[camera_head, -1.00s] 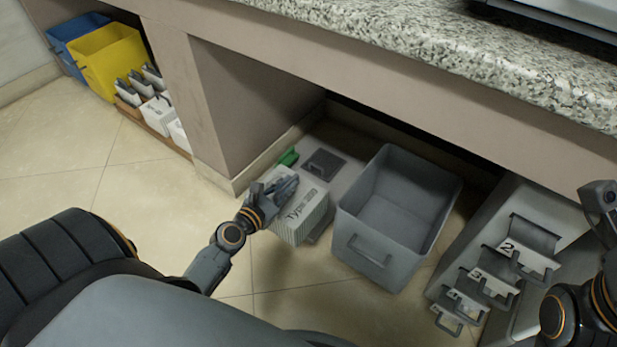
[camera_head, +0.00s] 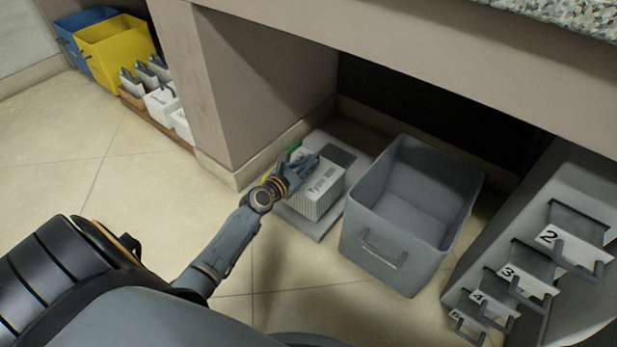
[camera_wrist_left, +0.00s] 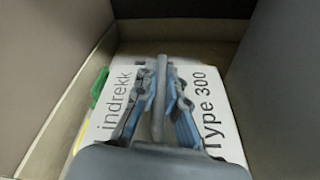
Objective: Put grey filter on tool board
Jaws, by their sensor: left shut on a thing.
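The filter (camera_head: 318,192) is a pale grey box with ribbed sides, a top marked "Type 300" and a bar handle. My left gripper (camera_head: 306,168) is shut on that handle. The wrist view shows the handle (camera_wrist_left: 158,95) between the fingers and the filter's label (camera_wrist_left: 212,110). The filter is upright over a flat light grey board (camera_head: 318,228) on the floor, which looks like the tool board. I cannot tell whether the filter touches it. My right gripper is out of view.
A grey open bin (camera_head: 385,253) stands close to the right of the board. A cabinet pillar (camera_head: 225,110) is to the left. Numbered handled drawers (camera_head: 525,283) are at the right. Yellow (camera_head: 110,55) and blue (camera_head: 75,42) bins stand at the far left. Floor at left is clear.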

